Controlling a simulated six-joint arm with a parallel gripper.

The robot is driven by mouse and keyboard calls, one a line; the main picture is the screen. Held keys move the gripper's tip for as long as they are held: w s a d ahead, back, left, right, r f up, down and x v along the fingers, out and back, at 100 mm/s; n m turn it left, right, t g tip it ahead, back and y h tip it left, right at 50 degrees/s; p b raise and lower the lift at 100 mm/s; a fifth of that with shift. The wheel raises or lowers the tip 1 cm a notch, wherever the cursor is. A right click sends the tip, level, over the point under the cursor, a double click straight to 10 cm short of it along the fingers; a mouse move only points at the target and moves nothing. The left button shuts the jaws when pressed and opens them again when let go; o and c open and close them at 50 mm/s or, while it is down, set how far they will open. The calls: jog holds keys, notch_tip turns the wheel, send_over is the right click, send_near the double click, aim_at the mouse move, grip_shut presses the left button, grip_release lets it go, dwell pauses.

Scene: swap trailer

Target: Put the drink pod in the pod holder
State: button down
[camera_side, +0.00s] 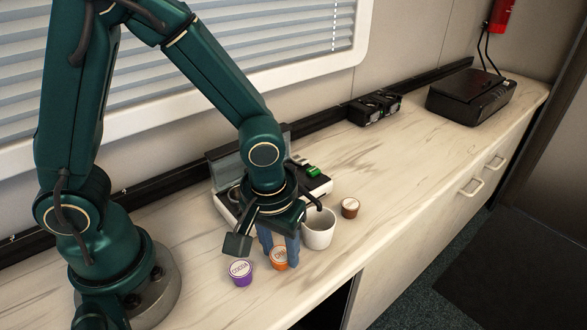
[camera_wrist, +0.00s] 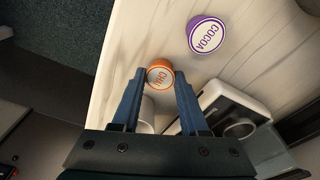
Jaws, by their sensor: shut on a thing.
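The orange drink pod, its lid lettered "CHAI" (camera_wrist: 158,78), is between the two blue fingertips of my gripper (camera_wrist: 159,75), which is shut on it. In the side view the pod (camera_side: 280,261) shows low at the finger ends, close to the counter; I cannot tell whether it touches it. The drink machine (camera_side: 225,207) stands behind my gripper, its lid raised. A round opening, seemingly the pod holder (camera_wrist: 239,128), shows in it in the wrist view. My wrist hides part of the machine in the side view.
A purple cocoa pod (camera_side: 241,273) stands just left of the orange pod. A white mug (camera_side: 318,232) stands close on its right, with a brown pod (camera_side: 350,208) beyond. A black box-like device (camera_side: 470,97) is far right. The counter's front edge is near.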

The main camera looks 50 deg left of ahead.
aim_at(284, 251)
jog(key=shift+r, duration=0.8)
notch_tip(284, 251, up, 2)
jog(key=shift+w+r, duration=0.1)
jog(key=shift+r, duration=0.15)
jog(key=s+a+r, duration=0.1)
jog(key=a+r, duration=0.6)
jog(key=a, duration=0.4)
jog(key=w+d+r+m, duration=0.1)
jog(key=w+r+m, duration=0.3)
jog(key=w+r, duration=0.1)
jog(key=s+a+f+n, duration=0.1)
jog(key=f, duration=0.1)
jog(key=s+a+f+n+h, duration=0.1)
jog(key=f, duration=0.1)
jog(key=s+a+f+n, duration=0.1)
jog(key=a+f+n, duration=0.1)
jog(key=shift+a+f, duration=0.1)
jog(key=shift+f, duration=0.25)
jog(key=shift+w+f, duration=0.1)
jog(key=shift+f, duration=2.4)
jog(key=shift+f, duration=0.2)
